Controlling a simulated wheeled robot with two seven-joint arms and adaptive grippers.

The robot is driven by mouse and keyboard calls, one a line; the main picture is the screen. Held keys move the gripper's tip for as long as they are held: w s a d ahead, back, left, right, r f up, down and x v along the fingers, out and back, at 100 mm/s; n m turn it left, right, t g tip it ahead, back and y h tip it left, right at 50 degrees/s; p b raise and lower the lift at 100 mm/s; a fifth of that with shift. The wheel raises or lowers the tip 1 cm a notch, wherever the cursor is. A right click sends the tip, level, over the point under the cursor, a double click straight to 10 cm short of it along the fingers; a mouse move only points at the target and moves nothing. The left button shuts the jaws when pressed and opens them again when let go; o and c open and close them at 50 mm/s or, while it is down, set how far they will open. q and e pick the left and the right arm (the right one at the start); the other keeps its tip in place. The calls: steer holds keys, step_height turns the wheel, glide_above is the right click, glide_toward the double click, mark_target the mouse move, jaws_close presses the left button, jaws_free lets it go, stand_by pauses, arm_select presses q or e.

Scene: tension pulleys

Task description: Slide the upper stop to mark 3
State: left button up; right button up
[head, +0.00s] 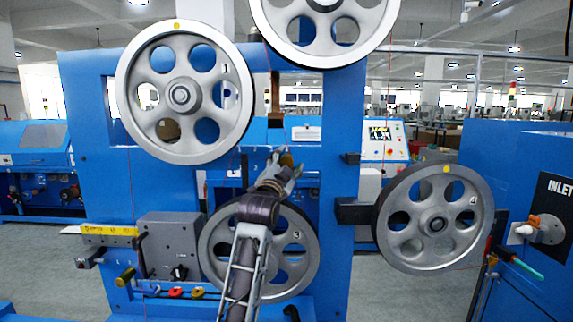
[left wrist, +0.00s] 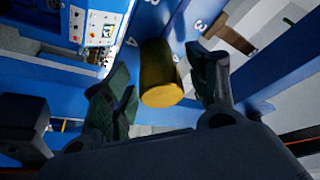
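A yellow cylindrical knob (head: 286,158), seemingly the handle of the upper stop, sticks out from the blue machine between the upper and lower wheels. It also shows in the left wrist view (left wrist: 161,78). My left gripper (head: 280,172) is at the knob, partly covering it in the head view. In the left wrist view, the open fingers (left wrist: 160,62) stand on either side of the knob, with gaps visible. My right gripper is not in view.
Large grey wheels numbered 1 (head: 182,140), 3 (head: 225,262) and 4 (head: 433,258) surround the work area, with another wheel (head: 325,48) above. A dark bracket (head: 353,211) juts out near wheel 4. A grey box (head: 167,246) sits at lower left.

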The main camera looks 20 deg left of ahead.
arm_select(q)
steer(key=c, duration=0.9)
jaws_close()
steer(key=shift+a+f, duration=0.1)
steer(key=shift+a, duration=0.1)
steer(key=shift+s+a, duration=0.1)
steer(key=shift+a, duration=0.4)
steer(key=a, duration=0.1)
steer(key=s+a, duration=0.1)
steer(key=a, duration=0.1)
steer(key=shift+a+p, duration=0.2)
steer(key=shift+p, duration=0.2)
steer(key=o, duration=0.7)
jaws_free()
steer(key=shift+c, duration=0.2)
steer(key=shift+o, duration=1.2)
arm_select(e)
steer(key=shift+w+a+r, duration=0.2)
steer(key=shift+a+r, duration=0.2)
